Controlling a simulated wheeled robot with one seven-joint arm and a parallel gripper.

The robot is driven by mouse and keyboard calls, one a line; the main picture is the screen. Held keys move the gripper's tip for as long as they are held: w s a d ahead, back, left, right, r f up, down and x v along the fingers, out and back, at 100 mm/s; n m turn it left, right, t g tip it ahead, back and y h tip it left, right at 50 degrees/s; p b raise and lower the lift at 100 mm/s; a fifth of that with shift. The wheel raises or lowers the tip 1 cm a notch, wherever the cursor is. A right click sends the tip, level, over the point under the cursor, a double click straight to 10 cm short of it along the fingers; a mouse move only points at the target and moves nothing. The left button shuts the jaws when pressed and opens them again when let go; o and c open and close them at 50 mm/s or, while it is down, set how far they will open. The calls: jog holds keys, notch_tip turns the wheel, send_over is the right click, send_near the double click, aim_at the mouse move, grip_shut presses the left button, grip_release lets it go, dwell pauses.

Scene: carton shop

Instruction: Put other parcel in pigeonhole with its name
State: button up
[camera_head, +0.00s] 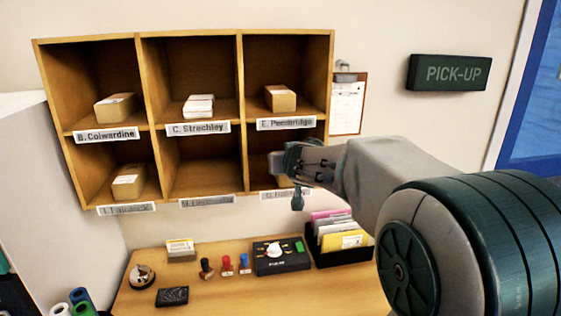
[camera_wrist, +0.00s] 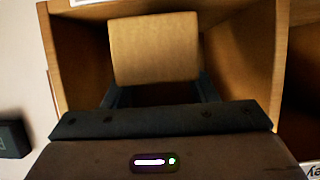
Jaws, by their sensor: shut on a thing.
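My gripper (camera_head: 292,160) is at the mouth of the bottom right pigeonhole (camera_head: 259,150), shut on a brown cardboard parcel (camera_wrist: 155,50). In the wrist view the parcel shows between my two dark fingers (camera_wrist: 155,92), inside the wooden walls of a compartment. In the head view my gripper hides most of this parcel and part of the name label (camera_head: 284,195) below it. I cannot read that label fully, nor tell whether the parcel rests on the compartment floor. No name shows on the parcel's visible face.
Parcels stand in the Colwardine (camera_head: 115,107), Strechley (camera_head: 199,106) and Pembridge (camera_head: 280,98) holes and bottom left (camera_head: 128,182). The bottom middle hole (camera_head: 205,178) is empty. A desk (camera_head: 220,297) below holds stamps, a black device (camera_head: 281,257) and a file rack (camera_head: 340,256).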

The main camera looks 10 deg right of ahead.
jog(key=shift+w+a, duration=0.2)
jog(key=shift+w, duration=0.3)
jog(key=w, duration=0.3)
jog(key=shift+a, duration=0.1)
jog(key=shift+w+f+b, duration=0.1)
jog(key=shift+f+b, duration=0.3)
jog(key=shift+f, duration=0.4)
jog(key=shift+s, duration=0.2)
jog(key=shift+w, duration=0.1)
